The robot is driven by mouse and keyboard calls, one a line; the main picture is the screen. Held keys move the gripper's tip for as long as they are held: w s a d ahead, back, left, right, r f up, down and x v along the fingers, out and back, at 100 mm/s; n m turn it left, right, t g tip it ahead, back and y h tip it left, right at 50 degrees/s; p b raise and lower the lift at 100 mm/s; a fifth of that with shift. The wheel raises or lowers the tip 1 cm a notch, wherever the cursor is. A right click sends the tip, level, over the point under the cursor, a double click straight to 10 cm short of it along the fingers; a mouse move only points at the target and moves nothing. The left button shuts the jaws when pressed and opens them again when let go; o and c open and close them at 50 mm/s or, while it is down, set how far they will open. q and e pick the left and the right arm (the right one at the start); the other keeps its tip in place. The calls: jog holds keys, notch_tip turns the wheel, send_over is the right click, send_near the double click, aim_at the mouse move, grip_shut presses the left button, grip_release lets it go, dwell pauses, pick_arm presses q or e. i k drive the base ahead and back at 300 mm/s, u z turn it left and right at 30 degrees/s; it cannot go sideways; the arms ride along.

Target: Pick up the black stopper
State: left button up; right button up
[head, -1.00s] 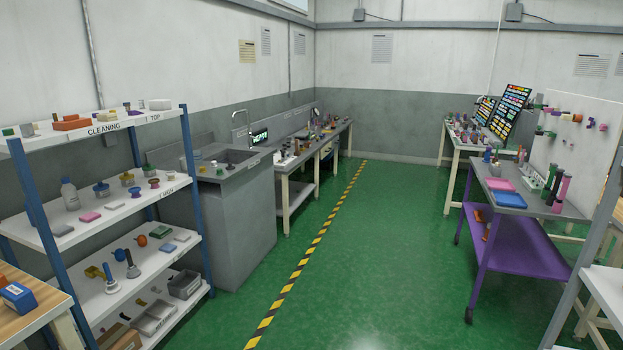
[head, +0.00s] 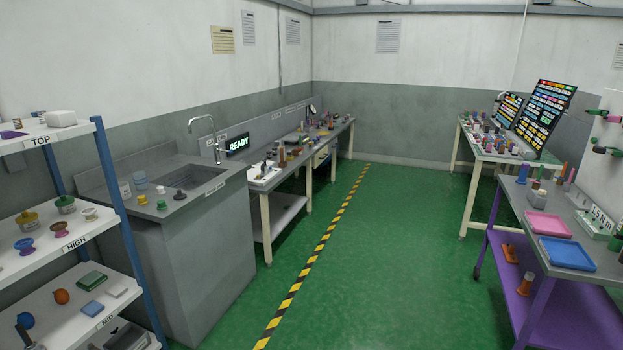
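A small dark piece with a wide base and a raised knob (head: 180,195) sits on the grey sink counter (head: 172,222), in front of the basin. It looks like the black stopper, but it is too small to be sure. White, yellow and green small items stand to its left on the counter.
A shelf rack with blue posts (head: 127,235) stands at the near left. A purple cart (head: 515,285) with pink and blue trays stands at the right. The green floor (head: 390,260) between them is clear, with a yellow-black stripe (head: 312,262) along it.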

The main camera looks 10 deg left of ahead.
aim_at(179, 196)
jog(key=u, duration=0.35)
jog(key=i, duration=2.35)
jog(key=u, duration=0.3)
